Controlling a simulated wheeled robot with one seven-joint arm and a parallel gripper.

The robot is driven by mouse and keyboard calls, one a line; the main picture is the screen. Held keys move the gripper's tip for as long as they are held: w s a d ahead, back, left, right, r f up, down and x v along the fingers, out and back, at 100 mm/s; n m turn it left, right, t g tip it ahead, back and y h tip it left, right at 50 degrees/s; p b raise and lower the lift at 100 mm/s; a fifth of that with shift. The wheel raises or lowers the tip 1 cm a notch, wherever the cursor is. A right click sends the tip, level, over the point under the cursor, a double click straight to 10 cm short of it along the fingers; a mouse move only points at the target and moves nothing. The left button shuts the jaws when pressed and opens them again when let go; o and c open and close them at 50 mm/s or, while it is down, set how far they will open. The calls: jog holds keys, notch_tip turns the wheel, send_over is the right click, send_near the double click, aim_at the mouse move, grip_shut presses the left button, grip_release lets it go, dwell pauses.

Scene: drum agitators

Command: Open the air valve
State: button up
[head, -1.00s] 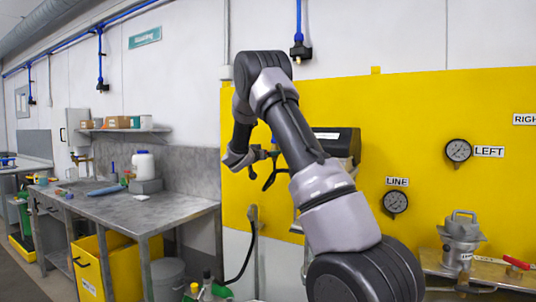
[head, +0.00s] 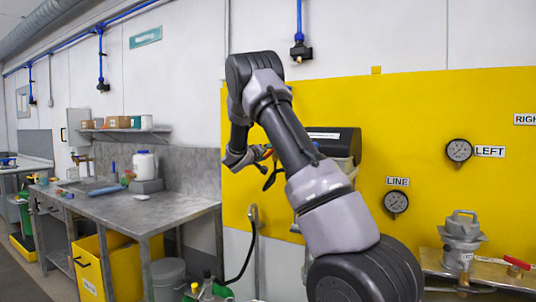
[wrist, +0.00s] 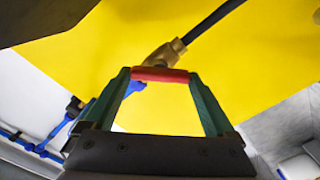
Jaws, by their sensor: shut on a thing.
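The air valve shows in the wrist view as a brass body (wrist: 166,52) with a red lever handle (wrist: 160,74). A black hose runs up and right from the brass body, in front of the yellow panel. My gripper (wrist: 159,77) has green fingers, one at each end of the red handle, and is shut on it. In the head view my gripper (head: 266,158) is small and partly hidden by my arm, near the left part of the yellow panel. A bit of red-orange shows there; the brass body cannot be made out.
A black box (head: 338,142) hangs on the yellow panel (head: 420,110) behind my arm. Gauges marked LINE (head: 396,202) and LEFT (head: 459,150) and a metal pot (head: 461,238) are to the right. A steel bench (head: 130,212) stands at the left.

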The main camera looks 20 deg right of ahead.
jog(key=shift+a+f+n, duration=0.1)
jog(key=shift+f+n, duration=0.05)
jog(key=shift+n, duration=2.15)
jog(key=shift+f+n, duration=0.15)
jog(key=shift+n, duration=2.15)
jog(key=o, duration=1.1)
jog(key=shift+c, duration=0.2)
jog(key=v, duration=1)
jog(key=shift+s+a, duration=0.25)
jog(key=shift+a, duration=0.1)
jog(key=shift+a, duration=0.1)
